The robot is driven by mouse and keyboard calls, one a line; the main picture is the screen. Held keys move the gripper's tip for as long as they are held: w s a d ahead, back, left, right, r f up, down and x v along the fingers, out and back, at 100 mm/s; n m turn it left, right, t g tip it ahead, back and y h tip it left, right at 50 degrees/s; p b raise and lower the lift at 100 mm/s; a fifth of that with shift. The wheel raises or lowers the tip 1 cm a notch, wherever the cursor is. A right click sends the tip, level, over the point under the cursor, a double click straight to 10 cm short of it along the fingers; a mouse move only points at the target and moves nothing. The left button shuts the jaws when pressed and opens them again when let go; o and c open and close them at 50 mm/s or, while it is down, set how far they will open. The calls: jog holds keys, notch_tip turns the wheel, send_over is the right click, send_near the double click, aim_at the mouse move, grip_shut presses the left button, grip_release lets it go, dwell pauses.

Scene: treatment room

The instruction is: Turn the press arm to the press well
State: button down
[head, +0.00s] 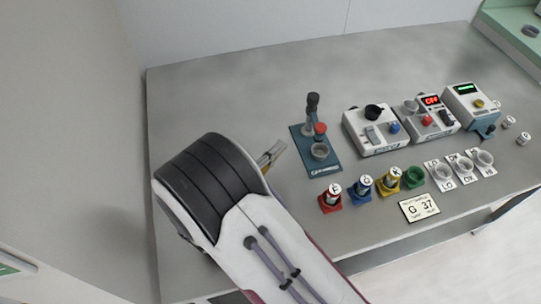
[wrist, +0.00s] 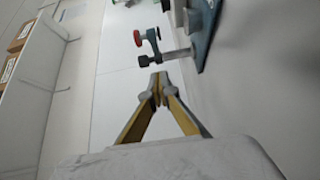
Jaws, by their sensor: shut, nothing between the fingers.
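The press is a dark blue base plate (head: 304,132) with a dark column at its back. Its press arm, topped by a red knob (head: 320,128), points toward the front, over or very near the round grey press well (head: 320,151). In the wrist view the red knob (wrist: 137,38) and the blue base (wrist: 206,30) show sideways, beyond my fingertips. My gripper (head: 274,151) is left of the press, with a gap between them. In the wrist view its fingertips (wrist: 157,82) meet, shut and empty, close to a dark part of the press.
Right of the press stand white devices (head: 374,129), one with a red display (head: 431,101). The counter's left part (head: 210,95) is clear.

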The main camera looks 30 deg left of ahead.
send_near(316, 116)
jog(key=shift+w+a+f, duration=0.4)
jog(key=shift+w+f, duration=0.15)
jog(key=shift+w, duration=0.15)
jog(key=shift+w+d, duration=0.75)
jog(key=shift+d, duration=0.25)
jog(key=shift+w+d, duration=0.2)
jog(key=shift+d, duration=0.25)
jog(key=shift+w+d, duration=0.25)
jog(key=shift+d, duration=0.2)
